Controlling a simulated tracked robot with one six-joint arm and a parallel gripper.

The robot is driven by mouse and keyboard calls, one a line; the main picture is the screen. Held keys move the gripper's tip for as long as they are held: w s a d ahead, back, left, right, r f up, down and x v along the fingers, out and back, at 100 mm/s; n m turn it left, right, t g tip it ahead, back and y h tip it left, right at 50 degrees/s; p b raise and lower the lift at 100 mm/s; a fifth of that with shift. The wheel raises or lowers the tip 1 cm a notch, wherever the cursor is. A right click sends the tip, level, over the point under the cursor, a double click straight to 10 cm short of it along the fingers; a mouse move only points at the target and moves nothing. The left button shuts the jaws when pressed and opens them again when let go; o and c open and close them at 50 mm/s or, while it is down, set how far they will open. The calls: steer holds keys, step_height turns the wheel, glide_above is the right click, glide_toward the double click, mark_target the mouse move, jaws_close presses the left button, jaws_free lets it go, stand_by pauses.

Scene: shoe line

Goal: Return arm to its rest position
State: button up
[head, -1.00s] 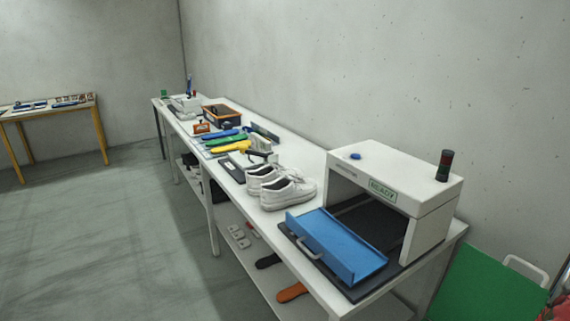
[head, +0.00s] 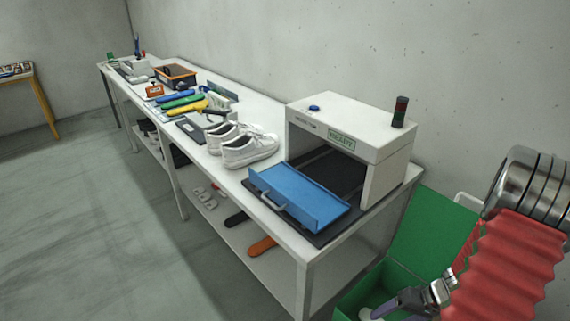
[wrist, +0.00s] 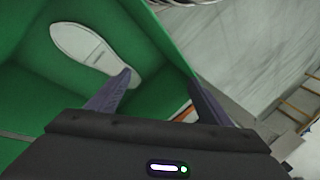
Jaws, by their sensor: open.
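My arm comes in at the right of the head view, with a red ribbed sleeve and metal joints. My gripper (head: 393,302) hangs low at the right, over the open green box (head: 355,297). In the wrist view its two dark fingers (wrist: 160,92) stand wide apart with nothing between them. A white shoe sole (wrist: 90,48) lies inside the green box, beyond the left finger. I cannot tell from these views how high the fingers are above the box.
A long white bench (head: 262,184) runs along the wall. It carries a white machine (head: 385,140) with a blue tray (head: 298,195), a pair of white shoes (head: 245,147) and several tools. Grey floor (head: 100,230) lies open at the left. A wooden-legged table (head: 42,105) stands far left.

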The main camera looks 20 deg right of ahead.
steer(key=a+r+n+t+h, duration=0.1)
steer(key=a+r+n+h, duration=0.1)
steer(key=a+r, duration=1.2)
steer(key=a+r+n+t+h, duration=0.1)
steer(key=a+r+n+h, duration=0.1)
steer(key=a+r, duration=1.2)
step_height(320, 180, up, 9)
steer(key=shift+a+f+n, duration=0.1)
steer(key=shift+a+n, duration=0.2)
steer(key=shift+n, duration=0.2)
